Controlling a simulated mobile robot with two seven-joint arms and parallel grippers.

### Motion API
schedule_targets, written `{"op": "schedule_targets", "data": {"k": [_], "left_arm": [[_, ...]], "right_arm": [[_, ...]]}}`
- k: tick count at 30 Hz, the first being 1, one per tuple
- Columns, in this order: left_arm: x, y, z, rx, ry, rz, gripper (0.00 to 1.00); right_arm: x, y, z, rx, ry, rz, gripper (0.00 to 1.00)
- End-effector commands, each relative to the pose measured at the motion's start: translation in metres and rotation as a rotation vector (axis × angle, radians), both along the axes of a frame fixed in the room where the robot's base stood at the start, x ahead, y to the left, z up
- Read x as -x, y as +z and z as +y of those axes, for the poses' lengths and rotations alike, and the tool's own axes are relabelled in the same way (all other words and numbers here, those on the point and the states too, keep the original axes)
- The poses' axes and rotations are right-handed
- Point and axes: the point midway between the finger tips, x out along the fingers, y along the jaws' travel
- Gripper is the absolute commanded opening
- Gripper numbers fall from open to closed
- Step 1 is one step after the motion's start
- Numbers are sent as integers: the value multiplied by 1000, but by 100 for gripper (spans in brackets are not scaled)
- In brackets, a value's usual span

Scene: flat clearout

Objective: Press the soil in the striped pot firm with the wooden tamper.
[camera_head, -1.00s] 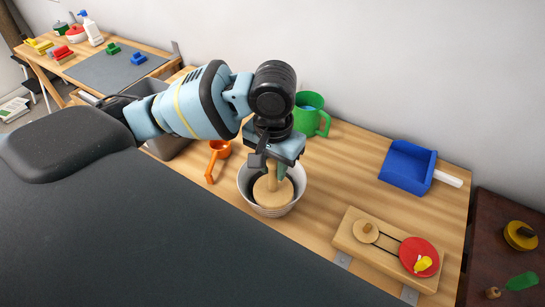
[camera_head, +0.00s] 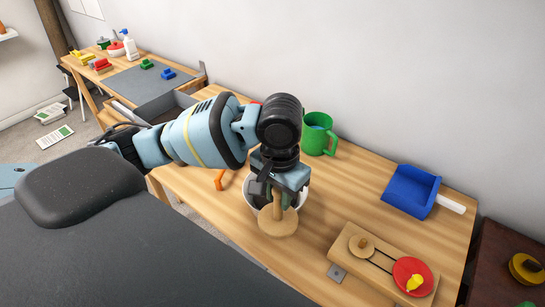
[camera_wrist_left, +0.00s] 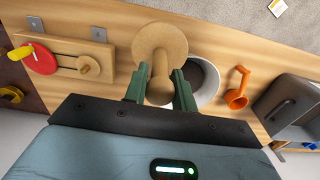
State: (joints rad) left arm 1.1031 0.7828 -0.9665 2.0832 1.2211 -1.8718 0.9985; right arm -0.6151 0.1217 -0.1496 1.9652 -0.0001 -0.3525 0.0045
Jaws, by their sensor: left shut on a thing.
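My left gripper (camera_head: 277,192) is shut on the wooden tamper (camera_head: 278,222), holding it by its handle with the round disc downward. The disc is clear of the soil and covers the near part of the pot in the head view. The pot (camera_head: 249,192) stands on the wooden table, its pale rim showing behind the tamper; its stripes are not clear. In the left wrist view, the tamper (camera_wrist_left: 160,45) overlaps the left edge of the pot (camera_wrist_left: 214,88), and dark soil shows inside. How firm the soil is cannot be told. My right gripper is not in view.
An orange scoop (camera_wrist_left: 236,98) lies beside the pot. A green watering can (camera_head: 317,140) stands behind, and a blue dustpan (camera_head: 408,190) lies at the right. A wooden board with a red disc (camera_head: 410,271) lies at the front right. The table between dustpan and pot is clear.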

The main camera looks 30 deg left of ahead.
Motion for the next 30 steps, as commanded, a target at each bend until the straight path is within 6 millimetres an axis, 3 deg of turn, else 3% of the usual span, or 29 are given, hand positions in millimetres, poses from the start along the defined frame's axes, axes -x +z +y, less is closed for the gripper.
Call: {"op": "schedule_targets", "data": {"k": [30], "left_arm": [[-66,-7,43,5,-1636,-3,8]], "right_arm": [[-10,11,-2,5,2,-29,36]]}}
